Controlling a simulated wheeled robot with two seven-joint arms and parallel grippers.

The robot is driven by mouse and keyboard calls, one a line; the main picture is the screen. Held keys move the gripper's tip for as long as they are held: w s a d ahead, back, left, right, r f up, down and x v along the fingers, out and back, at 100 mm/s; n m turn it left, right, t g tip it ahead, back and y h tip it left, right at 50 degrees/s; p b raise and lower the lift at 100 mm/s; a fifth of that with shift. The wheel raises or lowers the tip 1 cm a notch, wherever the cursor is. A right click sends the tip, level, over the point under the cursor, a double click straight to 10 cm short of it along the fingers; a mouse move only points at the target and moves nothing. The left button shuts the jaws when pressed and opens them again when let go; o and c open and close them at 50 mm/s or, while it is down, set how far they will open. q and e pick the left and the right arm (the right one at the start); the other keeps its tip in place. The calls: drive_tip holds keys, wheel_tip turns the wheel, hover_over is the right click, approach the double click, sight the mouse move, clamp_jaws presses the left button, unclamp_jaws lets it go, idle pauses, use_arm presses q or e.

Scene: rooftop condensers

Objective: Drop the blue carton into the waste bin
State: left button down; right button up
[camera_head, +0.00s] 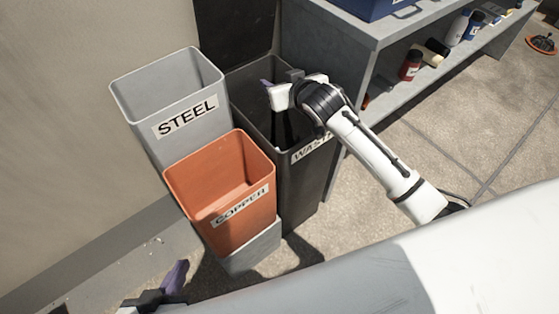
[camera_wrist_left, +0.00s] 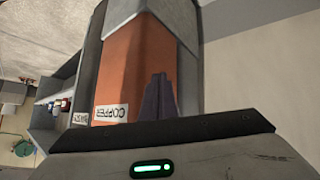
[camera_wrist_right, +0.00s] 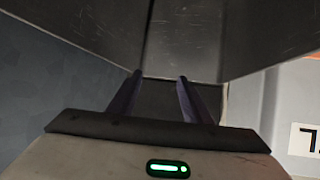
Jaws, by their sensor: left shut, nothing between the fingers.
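The dark waste bin (camera_head: 300,190) stands right of the other bins, its label partly covered by my right arm. My right gripper (camera_head: 268,86) is over its opening. In the right wrist view my right gripper (camera_wrist_right: 160,80) has its fingers apart with nothing seen between them, and dark bin walls (camera_wrist_right: 185,40) surround the view. I cannot see the blue carton in any view; the bottom of the waste bin is largely hidden. My left gripper (camera_head: 172,280) is low at the bottom left, shut and empty; its fingers are together in the left wrist view (camera_wrist_left: 157,95).
A grey STEEL bin (camera_head: 150,100) and an orange COPPER bin (camera_head: 235,165) stand left of the waste bin. A grey shelf unit (camera_head: 345,30) at the right holds a blue container (camera_head: 375,8) on top and several bottles below.

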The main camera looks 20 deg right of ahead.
drive_tip(key=p+v, duration=0.3)
drive_tip(key=v, duration=0.7)
drive_tip(key=shift+s, duration=0.2)
